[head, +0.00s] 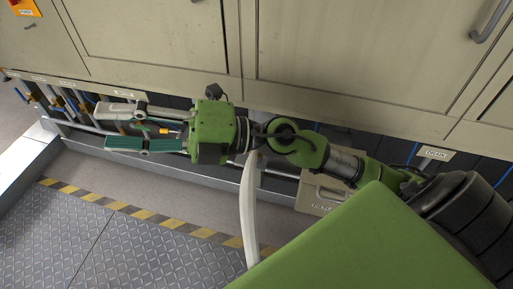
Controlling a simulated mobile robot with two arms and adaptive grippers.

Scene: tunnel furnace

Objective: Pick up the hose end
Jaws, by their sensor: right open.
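My right gripper (112,127) reaches in from the right along the foot of the furnace. Its two fingers are apart, one pale and one green. A small orange and yellow piece (163,130) shows near the base of the fingers; I cannot tell what it belongs to. A cream, curved, hose-like length (248,205) runs down from beneath my right arm to the green surface at the bottom. I cannot tell whether it is the hose, and no hose end is clearly visible. My left gripper is not in view.
Beige furnace panels (355,50) stand along the back. Pipes and valves with blue and orange parts (62,103) are at the left. A labelled beige box (318,195) sits below my arm. Striped edging (140,213) borders the metal floor plates (130,250).

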